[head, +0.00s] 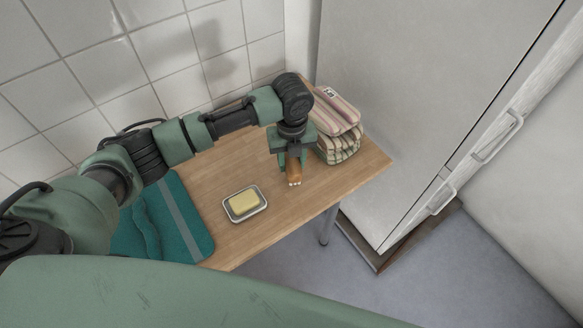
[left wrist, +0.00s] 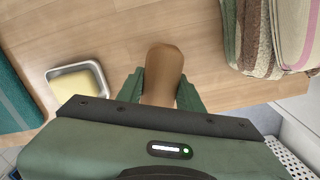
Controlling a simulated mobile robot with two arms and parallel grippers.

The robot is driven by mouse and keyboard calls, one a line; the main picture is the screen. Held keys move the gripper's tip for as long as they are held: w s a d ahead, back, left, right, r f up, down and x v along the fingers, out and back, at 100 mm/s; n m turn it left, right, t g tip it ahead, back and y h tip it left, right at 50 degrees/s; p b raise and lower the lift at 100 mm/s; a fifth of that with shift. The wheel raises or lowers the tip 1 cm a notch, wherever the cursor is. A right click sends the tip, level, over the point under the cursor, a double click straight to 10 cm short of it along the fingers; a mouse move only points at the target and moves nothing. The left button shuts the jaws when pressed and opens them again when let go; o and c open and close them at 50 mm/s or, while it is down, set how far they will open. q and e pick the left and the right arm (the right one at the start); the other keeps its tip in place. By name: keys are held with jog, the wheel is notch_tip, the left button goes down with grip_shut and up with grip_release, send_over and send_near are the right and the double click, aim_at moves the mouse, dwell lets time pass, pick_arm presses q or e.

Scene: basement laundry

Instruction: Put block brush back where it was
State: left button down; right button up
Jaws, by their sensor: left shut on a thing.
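The block brush (head: 294,172) has a brown wooden body, with pale bristles just showing at its lower end in the head view. My left gripper (head: 291,162) is shut on it, over the right part of the wooden table. In the left wrist view the brush's brown wooden back (left wrist: 163,72) sits between the two green fingers (left wrist: 160,92). The brush is at or just above the table top; I cannot tell whether it touches. My right gripper is not in view.
A metal dish with yellow soap (head: 244,203) lies left of the brush. Folded striped cloths (head: 338,125) are stacked close on the right. A teal folded cloth (head: 178,215) covers the table's left part. A tall white cabinet (head: 420,90) stands beyond the table's right end.

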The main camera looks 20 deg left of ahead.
aim_at(292, 169)
pick_arm(q)
jog(key=shift+f, duration=1.85)
jog(key=shift+f, duration=0.1)
jog(key=c, duration=0.9)
grip_release()
notch_tip(292, 169, up, 12)
jog(key=shift+r, duration=0.2)
